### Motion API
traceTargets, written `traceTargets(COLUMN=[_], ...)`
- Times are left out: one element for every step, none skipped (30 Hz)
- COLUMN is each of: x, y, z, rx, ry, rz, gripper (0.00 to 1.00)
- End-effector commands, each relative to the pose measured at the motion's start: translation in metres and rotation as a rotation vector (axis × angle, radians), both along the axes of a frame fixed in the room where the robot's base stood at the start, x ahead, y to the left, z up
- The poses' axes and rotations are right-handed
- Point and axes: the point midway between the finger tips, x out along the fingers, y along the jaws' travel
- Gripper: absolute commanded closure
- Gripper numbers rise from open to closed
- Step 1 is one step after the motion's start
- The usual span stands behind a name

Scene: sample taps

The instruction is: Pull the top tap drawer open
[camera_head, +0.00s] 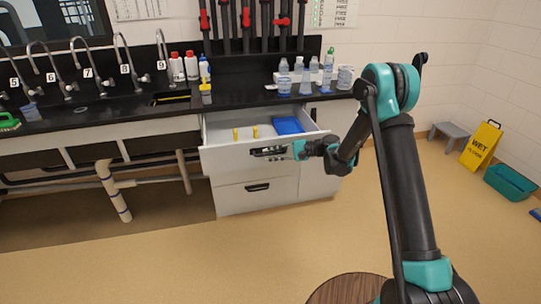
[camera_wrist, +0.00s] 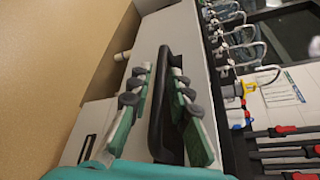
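The top tap drawer (camera_head: 225,160) stands pulled out from the white cabinet under the black counter. Its inside shows in the head view, with two small yellow items (camera_head: 236,134) and a blue tray (camera_head: 288,125). My gripper (camera_head: 284,151) is at the drawer's front, level with its black handle (camera_head: 262,151). The exact contact at the fingertips is partly hidden.
A lower drawer (camera_head: 235,200) below is shut. Bottles (camera_head: 306,80) and a yellow-capped container (camera_head: 206,93) stand on the counter (camera_head: 255,97). A round wooden stool top (camera_head: 345,289) is at the front. A wet-floor sign (camera_head: 481,145) stands at right. Floor before the drawers is clear.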

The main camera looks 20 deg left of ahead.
Motion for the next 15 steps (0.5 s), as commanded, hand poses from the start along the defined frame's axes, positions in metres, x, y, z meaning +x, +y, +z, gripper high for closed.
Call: traceTargets(x=[0.001,0.002,0.003,0.003,0.004,0.006,0.008,0.009,0.01,0.012,0.013,0.015,0.016,0.016,0.018], y=[-0.003,-0.005,-0.009,-0.013,-0.017,-0.024,-0.03,-0.036,-0.044,-0.05,-0.056,-0.064,-0.07,-0.075,-0.082], z=[0.001,0.001,0.002,0.003,0.004,0.005,0.007,0.008,0.01,0.011,0.013,0.014,0.016,0.017,0.018], rx=[0.0,0.0,0.0,0.0,0.0,0.0,0.0,0.0,0.0,0.0,0.0,0.0,0.0,0.0,0.0], ry=[0.0,-0.001,-0.001,0.0,-0.001,-0.001,-0.001,-0.001,-0.001,0.0,0.0,0.0,0.0,0.0,0.0], rz=[-0.001,-0.002,-0.002,-0.001,-0.002,-0.004,-0.004,-0.004,-0.004,-0.005,-0.004,-0.005,-0.005,-0.004,-0.004], gripper=[0.81,0.81,0.81,0.81,0.81,0.81,0.81,0.81,0.81,0.81,0.81,0.81,0.81,0.81,0.81])
